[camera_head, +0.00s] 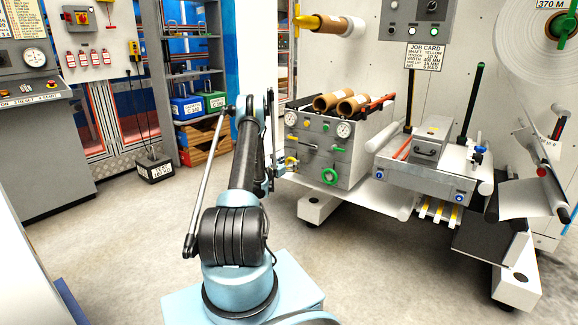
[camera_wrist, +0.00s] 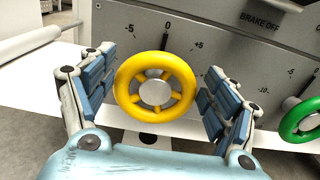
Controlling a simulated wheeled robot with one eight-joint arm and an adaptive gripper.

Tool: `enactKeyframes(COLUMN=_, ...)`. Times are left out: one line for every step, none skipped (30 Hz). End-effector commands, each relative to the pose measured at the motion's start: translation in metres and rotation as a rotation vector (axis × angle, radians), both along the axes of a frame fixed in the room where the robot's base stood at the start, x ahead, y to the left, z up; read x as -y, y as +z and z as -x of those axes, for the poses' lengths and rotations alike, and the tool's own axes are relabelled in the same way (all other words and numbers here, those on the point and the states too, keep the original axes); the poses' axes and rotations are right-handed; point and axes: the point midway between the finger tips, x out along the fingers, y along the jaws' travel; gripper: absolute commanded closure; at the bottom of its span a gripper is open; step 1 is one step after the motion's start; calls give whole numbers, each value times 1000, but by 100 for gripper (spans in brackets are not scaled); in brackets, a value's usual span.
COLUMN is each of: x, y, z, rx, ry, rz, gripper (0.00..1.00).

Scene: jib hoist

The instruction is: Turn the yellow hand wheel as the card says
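The yellow hand wheel (camera_wrist: 124,86) has a silver hub and stands on a grey panel in the middle of the wrist view. Above it are scale marks -5, 0 and +5, with a dark line under the 0. My gripper (camera_wrist: 160,76) is open, with one blue-padded finger on each side of the wheel. Gaps show between the fingers and the rim. In the head view a yellow wheel (camera_head: 291,161) shows at the panel's left, beside my arm.
A green hand wheel (camera_wrist: 301,120) is to the right on the same panel; it also shows in the head view (camera_head: 330,176). A "BRAKE OFF" label (camera_wrist: 262,22) is above. A white roller (camera_wrist: 28,44) is at left. Open floor (camera_head: 130,240) lies left of my arm.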

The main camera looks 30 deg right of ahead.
Motion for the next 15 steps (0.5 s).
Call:
enactKeyframes(x=0, y=0, z=-1, rx=2, ry=2, rz=-1, gripper=44)
enactKeyframes(x=-1, y=0, z=-1, rx=4, ry=2, rz=-2, gripper=44)
enactKeyframes(x=-1, y=0, z=-1, rx=6, ry=2, rz=-3, gripper=44)
enactKeyframes(x=0, y=0, z=-1, rx=11, ry=2, rz=-5, gripper=44)
enactKeyframes(x=0, y=0, z=-1, rx=17, ry=2, rz=-7, gripper=44)
enactKeyframes(x=0, y=0, z=-1, rx=25, ry=2, rz=-10, gripper=44)
enactKeyframes(x=0, y=0, z=0, rx=33, ry=3, rz=-14, gripper=44)
enactKeyframes(x=0, y=0, z=0, rx=42, ry=3, rz=-18, gripper=44)
enactKeyframes(x=0, y=0, z=0, rx=59, ry=3, rz=-24, gripper=44)
enactKeyframes(x=0, y=0, z=1, rx=72, ry=3, rz=-30, gripper=44)
enactKeyframes(x=0, y=0, z=1, rx=88, ry=3, rz=-36, gripper=44)
enactKeyframes(x=1, y=0, z=2, rx=110, ry=3, rz=-46, gripper=44)
enactKeyframes(x=1, y=0, z=2, rx=128, ry=2, rz=-54, gripper=44)
enactKeyframes(x=1, y=0, z=3, rx=149, ry=2, rz=-63, gripper=44)
enactKeyframes(x=1, y=-1, z=4, rx=178, ry=2, rz=-75, gripper=44)
